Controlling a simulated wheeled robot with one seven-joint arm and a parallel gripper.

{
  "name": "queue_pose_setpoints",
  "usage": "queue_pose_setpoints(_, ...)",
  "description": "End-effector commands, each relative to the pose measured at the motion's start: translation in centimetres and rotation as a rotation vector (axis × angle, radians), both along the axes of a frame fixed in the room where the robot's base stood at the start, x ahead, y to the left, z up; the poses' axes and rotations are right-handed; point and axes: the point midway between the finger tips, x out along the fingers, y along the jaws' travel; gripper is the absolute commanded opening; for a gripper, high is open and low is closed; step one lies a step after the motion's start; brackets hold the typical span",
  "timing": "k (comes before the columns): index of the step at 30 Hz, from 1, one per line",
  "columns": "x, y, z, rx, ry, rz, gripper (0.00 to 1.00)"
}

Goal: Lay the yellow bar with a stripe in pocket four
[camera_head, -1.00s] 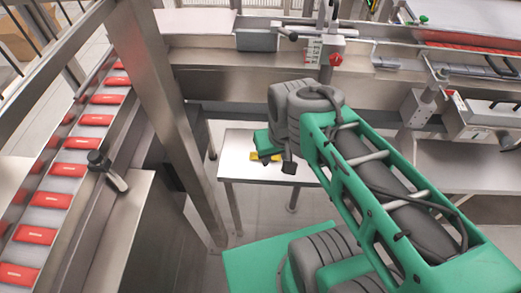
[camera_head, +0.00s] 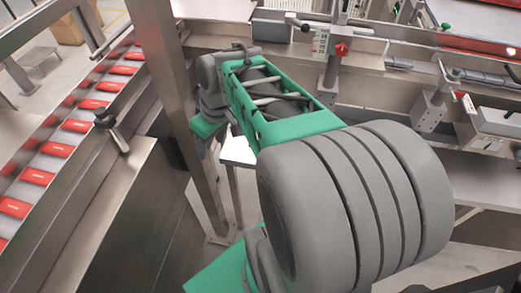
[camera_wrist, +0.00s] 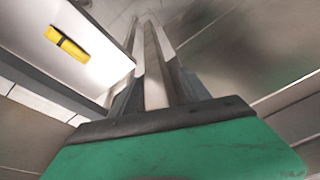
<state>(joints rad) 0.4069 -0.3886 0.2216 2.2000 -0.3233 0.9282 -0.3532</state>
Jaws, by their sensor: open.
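The yellow bar (camera_wrist: 67,43) lies on a small pale table (camera_wrist: 105,62) at the upper left of the wrist view. A dark mark shows across it. The table also shows in the head view (camera_head: 238,152), where my arm hides most of it and the bar is out of sight. My gripper (camera_wrist: 155,88) is open and empty in the wrist view, off to the right of the table edge and apart from the bar. In the head view I cannot make out its fingers. I cannot make out any numbered pocket in either view.
A conveyor with several red packs (camera_head: 60,149) runs along the left. A steel post (camera_head: 178,120) stands close by my arm's far end. A machine frame with a red knob (camera_head: 341,49) spans the back. A steel shelf (camera_head: 480,180) is at the right.

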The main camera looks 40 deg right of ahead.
Motion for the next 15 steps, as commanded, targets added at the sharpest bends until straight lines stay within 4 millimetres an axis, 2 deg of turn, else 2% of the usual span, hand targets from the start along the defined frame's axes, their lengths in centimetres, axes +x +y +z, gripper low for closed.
queue_pose_setpoints(1,0.9,-3.7,-2.8,0.027,-0.006,0.034,0.55)
queue_pose_setpoints(4,1.4,-10.6,-5.3,0.068,-0.069,0.162,0.55)
queue_pose_setpoints(6,0.5,-15.2,-6.9,0.083,-0.128,0.243,0.55)
queue_pose_setpoints(9,-1.5,-20.2,-8.6,0.084,-0.209,0.333,0.55)
queue_pose_setpoints(12,-3.1,-22.9,-9.4,0.072,-0.263,0.389,0.55)
queue_pose_setpoints(15,-3.6,-23.7,-10.0,0.067,-0.285,0.414,0.55)
